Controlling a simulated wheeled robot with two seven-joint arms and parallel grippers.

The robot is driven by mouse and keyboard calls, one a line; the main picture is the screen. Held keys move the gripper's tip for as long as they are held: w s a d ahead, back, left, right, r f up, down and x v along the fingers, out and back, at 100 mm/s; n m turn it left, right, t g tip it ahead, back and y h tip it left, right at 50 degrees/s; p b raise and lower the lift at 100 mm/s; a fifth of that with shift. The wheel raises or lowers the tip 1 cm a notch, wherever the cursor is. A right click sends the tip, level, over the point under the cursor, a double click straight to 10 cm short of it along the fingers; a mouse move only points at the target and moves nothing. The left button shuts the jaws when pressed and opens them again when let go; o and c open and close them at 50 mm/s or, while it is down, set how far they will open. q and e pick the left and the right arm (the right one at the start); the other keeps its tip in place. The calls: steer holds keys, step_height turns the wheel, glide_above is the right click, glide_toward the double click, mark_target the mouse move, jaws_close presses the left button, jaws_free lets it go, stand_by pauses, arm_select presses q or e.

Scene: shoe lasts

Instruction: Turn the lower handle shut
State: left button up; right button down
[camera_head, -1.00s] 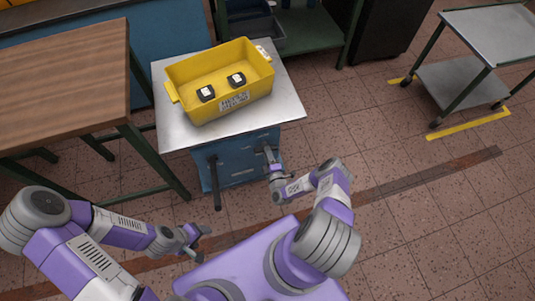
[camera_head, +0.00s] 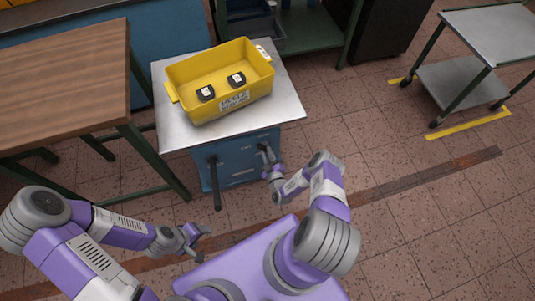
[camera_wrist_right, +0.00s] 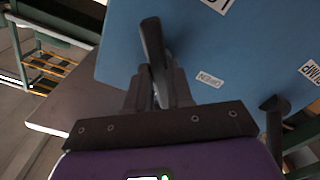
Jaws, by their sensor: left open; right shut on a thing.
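A blue cabinet (camera_head: 240,172) stands under a metal top, with two dark lever handles on its front. The left handle (camera_head: 216,188) hangs down, with nothing on it. The right handle (camera_head: 264,149) is largely covered by my right gripper (camera_head: 268,162). In the right wrist view the dark handle (camera_wrist_right: 152,42) rises between the fingers of my right gripper (camera_wrist_right: 155,85), which is shut on it. Another dark handle (camera_wrist_right: 275,104) shows at the right of that view. I cannot tell which handle is the lower one. My left gripper (camera_head: 201,243) is open and empty, low and away from the cabinet.
A yellow bin (camera_head: 190,72) with two dark labelled things inside stands on the metal top (camera_head: 285,105). A wooden table (camera_head: 60,80) is at the left. A grey cart (camera_head: 490,45) is at the far right.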

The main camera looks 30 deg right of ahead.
steer(key=m, duration=0.3)
steer(key=shift+m, duration=2.1)
steer(key=c, duration=1)
jaws_free()
steer(key=shift+s, duration=0.1)
steer(key=p+v, duration=0.2)
steer(key=v, duration=0.5)
steer(key=shift+s, duration=0.25)
steer(key=shift+a, duration=0.1)
